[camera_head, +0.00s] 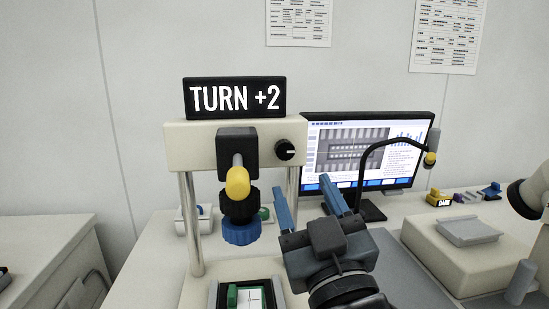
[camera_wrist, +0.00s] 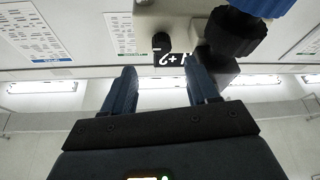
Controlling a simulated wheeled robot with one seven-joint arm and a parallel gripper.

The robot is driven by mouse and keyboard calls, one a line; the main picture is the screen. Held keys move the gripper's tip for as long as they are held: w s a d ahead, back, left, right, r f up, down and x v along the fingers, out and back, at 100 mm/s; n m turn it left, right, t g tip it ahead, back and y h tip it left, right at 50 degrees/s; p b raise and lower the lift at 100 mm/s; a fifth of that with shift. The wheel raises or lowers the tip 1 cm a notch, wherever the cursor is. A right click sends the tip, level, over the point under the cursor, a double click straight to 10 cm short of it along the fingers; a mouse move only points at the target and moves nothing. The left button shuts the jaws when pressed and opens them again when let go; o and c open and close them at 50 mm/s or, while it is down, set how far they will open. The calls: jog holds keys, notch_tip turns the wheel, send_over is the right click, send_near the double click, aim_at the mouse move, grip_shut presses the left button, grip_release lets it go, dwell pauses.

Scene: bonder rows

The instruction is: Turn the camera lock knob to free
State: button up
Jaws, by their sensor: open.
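A small black round knob (camera_head: 285,149) with a white pointer mark sits on the front of a cream crossbar (camera_head: 185,146); no lettering on it can be read. In the wrist view the knob (camera_wrist: 160,42) shows upside down, roughly in line with the space between my fingers. My gripper (camera_head: 302,184) has two blue fingers, spread apart and empty, pointing up toward the bar just below the knob. It also shows open in the wrist view (camera_wrist: 160,66). The fingers do not appear to touch the knob.
A sign (camera_head: 235,98) reading "TURN +2" stands on the bar. Left of the knob hang a black camera block (camera_head: 236,140), a yellow-tipped part (camera_head: 238,183) and a blue ring (camera_head: 241,232). A monitor (camera_head: 400,150) and bent lamp arm (camera_head: 362,175) stand to the right.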

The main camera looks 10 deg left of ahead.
aim_at(286, 151)
jog(key=shift+p+x, duration=0.7)
jog(key=shift+x, duration=3.55)
jog(key=shift+s+a+r, duration=0.1)
jog(key=shift+a, duration=0.05)
jog(key=shift+c, duration=0.3)
jog(key=c, duration=1)
